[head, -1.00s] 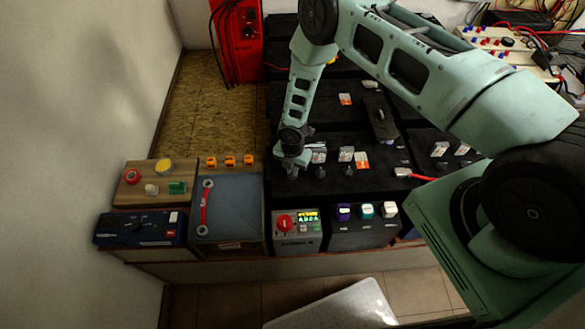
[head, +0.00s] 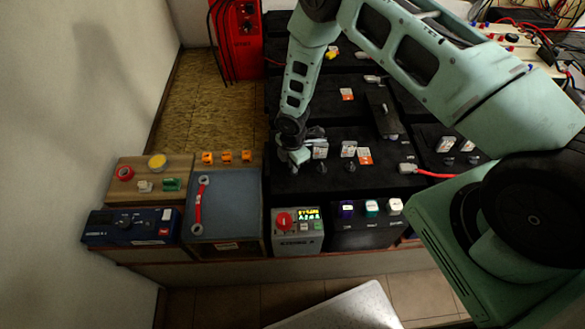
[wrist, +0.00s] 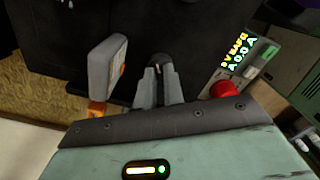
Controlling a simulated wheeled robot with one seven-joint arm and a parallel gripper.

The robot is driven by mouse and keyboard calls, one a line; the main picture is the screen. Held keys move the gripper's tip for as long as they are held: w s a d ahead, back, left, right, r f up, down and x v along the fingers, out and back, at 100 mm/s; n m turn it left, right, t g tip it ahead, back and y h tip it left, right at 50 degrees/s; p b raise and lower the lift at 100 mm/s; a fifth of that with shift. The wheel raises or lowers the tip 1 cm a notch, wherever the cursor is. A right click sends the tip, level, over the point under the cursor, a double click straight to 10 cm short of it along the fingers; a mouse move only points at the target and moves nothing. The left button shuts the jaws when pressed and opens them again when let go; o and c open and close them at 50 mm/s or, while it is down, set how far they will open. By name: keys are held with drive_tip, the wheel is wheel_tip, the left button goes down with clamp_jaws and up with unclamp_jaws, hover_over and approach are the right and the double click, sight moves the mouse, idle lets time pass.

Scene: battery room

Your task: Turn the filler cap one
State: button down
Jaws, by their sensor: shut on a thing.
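My gripper (head: 295,168) is down at the left end of the middle black battery block (head: 390,182). In the wrist view my gripper (wrist: 159,82) has its two grey fingers close together around a small black cap (wrist: 158,64) on the dark battery top. The fingers hide most of this cap, and the head view does not show it clearly. Two similar black caps, a nearer one (head: 322,169) and another (head: 351,167), stand to its right in the head view.
Upright pale tags (head: 320,150) stand right beside my gripper; a grey slab (wrist: 105,65) is close left of the fingers in the wrist view. A grey box with a red button (head: 284,220) stands in front. A red cable (head: 440,175) lies to the right.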

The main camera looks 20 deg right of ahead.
drive_tip(key=m+b, duration=0.2)
drive_tip(key=m, duration=0.1)
drive_tip(key=shift+f+m, duration=0.15)
drive_tip(key=shift+m, duration=0.15)
drive_tip(key=shift+m+b, duration=1)
drive_tip(key=shift+m, duration=0.3)
drive_tip(key=c, duration=1.5)
unclamp_jaws()
drive_tip(key=shift+r, duration=0.2)
wheel_tip(320, 180, up, 17)
drive_tip(key=b, duration=0.3)
drive_tip(key=shift+r, duration=0.15)
